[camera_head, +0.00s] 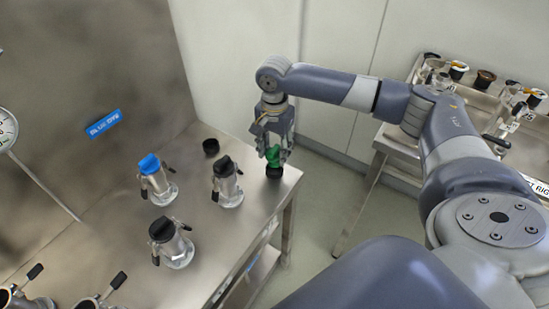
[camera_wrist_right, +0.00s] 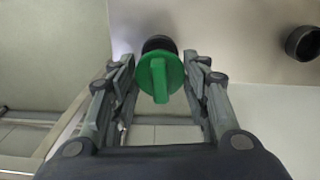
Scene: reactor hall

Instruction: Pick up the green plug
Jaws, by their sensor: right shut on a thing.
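The green plug (camera_head: 273,155) is at the right corner of the steel table (camera_head: 225,255), with a black round part (camera_head: 273,172) below it. My right gripper (camera_head: 272,150) comes down from above and is shut on the green plug. In the right wrist view the green plug (camera_wrist_right: 160,78) shows between the two fingers of the gripper (camera_wrist_right: 160,75), with the black part (camera_wrist_right: 159,43) behind it. I cannot tell whether the black part touches the table. My left gripper is not in view.
A small black open cup (camera_head: 211,147) stands left of the plug. Several metal fittings stand on the table, one with a blue cap (camera_head: 150,164) and others with black caps (camera_head: 224,166). A side bench (camera_head: 398,139) holds more fittings at right. A gap separates the two.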

